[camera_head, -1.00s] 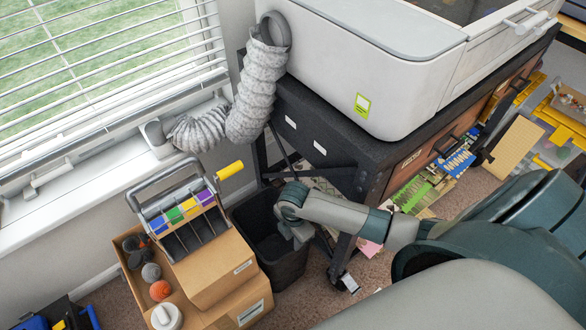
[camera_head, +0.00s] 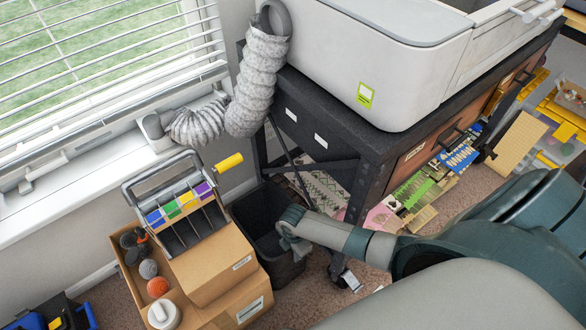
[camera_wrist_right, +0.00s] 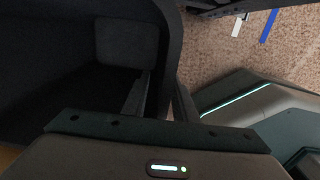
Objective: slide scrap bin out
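The scrap bin (camera_head: 287,272) is a dark, open-topped bin on the carpet, between the cardboard boxes and the black stand. My right gripper (camera_head: 296,247) is at its right rim. In the right wrist view, the fingers (camera_wrist_right: 162,92) stand close on either side of the bin's wall (camera_wrist_right: 172,45), one inside and one outside, and appear shut on it. The bin's dark inside (camera_wrist_right: 125,42) looks empty where visible. My right forearm hides part of the stand's lower side. My left gripper is not in view.
Cardboard boxes (camera_head: 212,265) with a tool caddy (camera_head: 180,205) stand close at the bin's left. The black stand (camera_head: 330,150) carries a white machine (camera_head: 400,60), its leg (camera_head: 350,240) right of the bin. Bare carpet (camera_head: 312,305) lies in front.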

